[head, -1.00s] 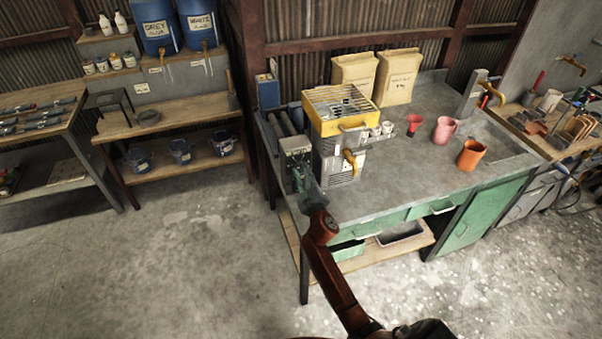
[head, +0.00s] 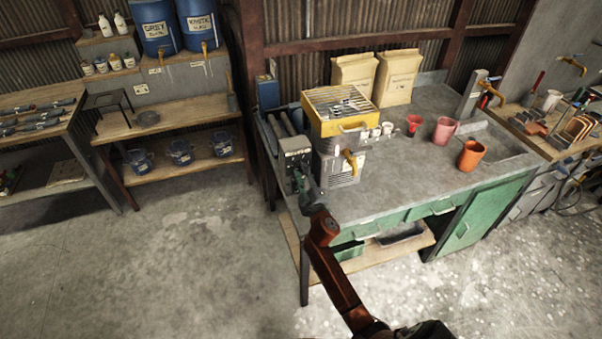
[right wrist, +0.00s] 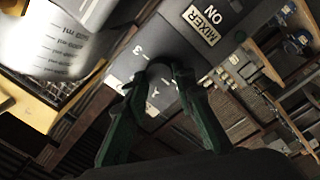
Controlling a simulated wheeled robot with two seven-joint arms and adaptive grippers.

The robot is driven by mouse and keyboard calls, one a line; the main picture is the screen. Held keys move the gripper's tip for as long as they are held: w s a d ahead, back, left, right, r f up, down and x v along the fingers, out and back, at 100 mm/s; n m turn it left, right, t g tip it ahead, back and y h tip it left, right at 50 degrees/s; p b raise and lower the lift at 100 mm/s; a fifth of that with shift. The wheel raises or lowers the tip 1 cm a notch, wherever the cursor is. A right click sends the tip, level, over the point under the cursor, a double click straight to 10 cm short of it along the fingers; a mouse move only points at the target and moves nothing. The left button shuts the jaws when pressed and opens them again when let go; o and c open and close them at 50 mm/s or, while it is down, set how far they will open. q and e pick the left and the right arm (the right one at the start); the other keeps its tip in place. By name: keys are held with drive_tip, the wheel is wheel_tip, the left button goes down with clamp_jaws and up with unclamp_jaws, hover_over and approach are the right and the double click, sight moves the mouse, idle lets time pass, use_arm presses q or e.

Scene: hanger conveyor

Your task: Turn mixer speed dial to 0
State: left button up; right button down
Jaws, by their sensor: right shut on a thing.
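The mixer control box (head: 295,146) is a small grey unit at the left front of the workbench. In the right wrist view its dark face carries a "MIXER" label (right wrist: 202,26) and the word "ON". I cannot tell which number the dial points to. In the head view my right gripper (head: 299,180) is at the front of the box. My left gripper is not in view.
A yellow-topped machine (head: 341,110) with a yellow tap stands right beside the box. Pink (head: 444,131) and orange (head: 472,155) jugs stand further right on the workbench (head: 400,185). Paper sacks (head: 398,77) are behind. The floor to the left is clear.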

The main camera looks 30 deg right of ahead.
drive_tip(key=c, duration=1.6)
unclamp_jaws()
drive_tip(key=v, duration=1.2)
